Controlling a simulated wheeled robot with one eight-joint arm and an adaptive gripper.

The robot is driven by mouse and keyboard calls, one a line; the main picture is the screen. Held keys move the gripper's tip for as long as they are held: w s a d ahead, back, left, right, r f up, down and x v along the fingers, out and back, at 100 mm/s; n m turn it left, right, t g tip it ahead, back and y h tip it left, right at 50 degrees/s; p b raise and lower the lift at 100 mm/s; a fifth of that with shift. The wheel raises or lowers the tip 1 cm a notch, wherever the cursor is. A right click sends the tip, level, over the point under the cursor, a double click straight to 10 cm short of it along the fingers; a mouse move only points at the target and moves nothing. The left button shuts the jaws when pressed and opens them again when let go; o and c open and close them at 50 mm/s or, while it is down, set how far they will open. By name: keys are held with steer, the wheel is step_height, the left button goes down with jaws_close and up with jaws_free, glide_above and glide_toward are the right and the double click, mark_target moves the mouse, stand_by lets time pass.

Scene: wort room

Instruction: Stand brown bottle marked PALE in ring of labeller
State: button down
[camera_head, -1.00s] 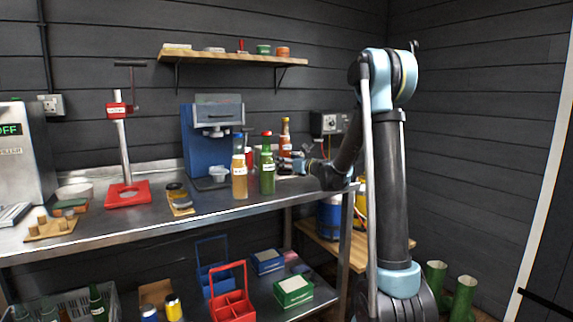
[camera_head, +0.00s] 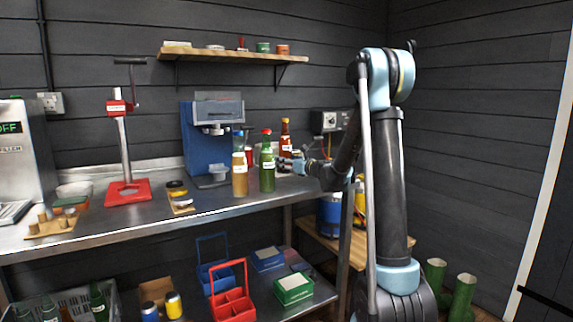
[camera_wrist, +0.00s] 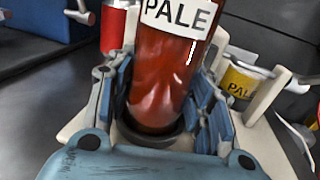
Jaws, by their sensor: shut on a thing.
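The brown bottle marked PALE (camera_head: 285,132) stands upright at the back right of the steel bench; its red-brown body and white label fill the middle of the wrist view (camera_wrist: 165,75). My gripper (camera_wrist: 160,105) is shut on its lower part, with blue pads on both sides; it also shows in the head view (camera_head: 298,163). The bottle's base sits at a dark ring (camera_wrist: 178,138) on the cream labeller (camera_wrist: 78,122). It looks inside the ring, but I cannot tell whether it rests on the bottom. In the head view other bottles partly hide the labeller.
A yellow PALE roll (camera_wrist: 243,80) and a red cylinder (camera_wrist: 113,28) flank the held bottle. A blue machine (camera_head: 200,150) and a red-based stand (camera_head: 128,192) are farther left.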

steer(key=shift+f, duration=0.3)
stand_by(0.5)
steer(key=c, duration=0.7)
jaws_free()
